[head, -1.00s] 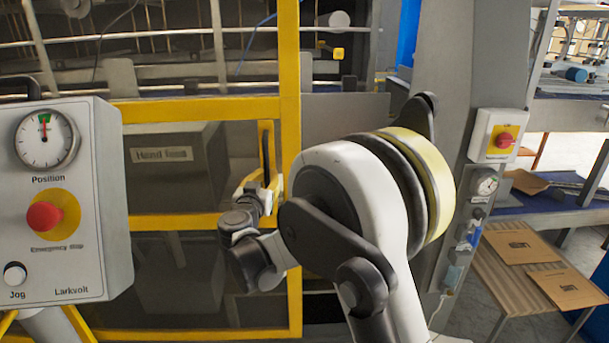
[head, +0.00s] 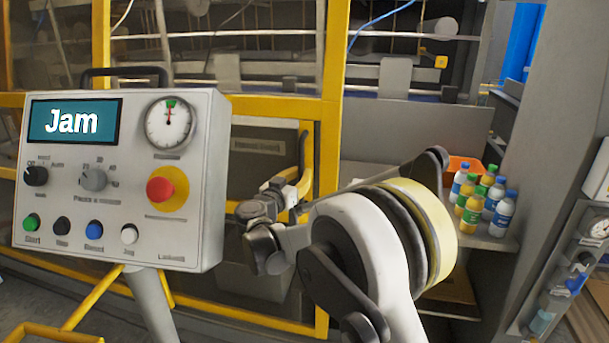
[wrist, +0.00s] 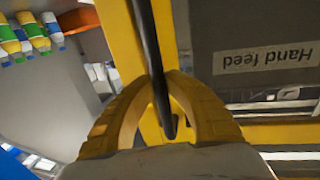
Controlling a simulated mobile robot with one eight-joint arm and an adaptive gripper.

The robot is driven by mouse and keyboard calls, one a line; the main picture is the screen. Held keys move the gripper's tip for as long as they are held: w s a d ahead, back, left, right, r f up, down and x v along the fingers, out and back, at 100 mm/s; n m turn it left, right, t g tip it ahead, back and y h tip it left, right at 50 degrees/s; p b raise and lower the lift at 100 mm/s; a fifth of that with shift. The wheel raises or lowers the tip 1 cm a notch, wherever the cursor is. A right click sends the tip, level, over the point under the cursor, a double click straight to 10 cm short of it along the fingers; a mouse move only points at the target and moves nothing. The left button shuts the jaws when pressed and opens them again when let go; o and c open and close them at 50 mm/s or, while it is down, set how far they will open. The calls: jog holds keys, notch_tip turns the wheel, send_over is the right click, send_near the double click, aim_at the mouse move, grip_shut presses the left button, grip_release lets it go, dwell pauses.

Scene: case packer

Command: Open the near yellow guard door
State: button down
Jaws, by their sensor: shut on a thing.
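The near yellow guard door (head: 332,100) has a yellow frame and dark clear panels in the head view. The black bar handle (head: 303,150) runs upright near that edge. My gripper (head: 290,186) is at the handle's lower part. In the wrist view my gripper (wrist: 161,82) has its yellow fingers closed around the black handle (wrist: 149,40). The yellow frame also shows behind it in the wrist view (wrist: 122,25). My arm hides part of the lower opening.
A control box (head: 120,240) with a "Jam" screen stands close at left, in front of the door. Right of the door edge, several capped bottles (head: 500,214) and an orange bin (head: 463,163) sit on a grey shelf. A "Hand feed" label (wrist: 266,58) is behind the handle.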

aim_at(300, 142)
jog(key=c, duration=1.4)
grip_release()
notch_tip(300, 142, up, 10)
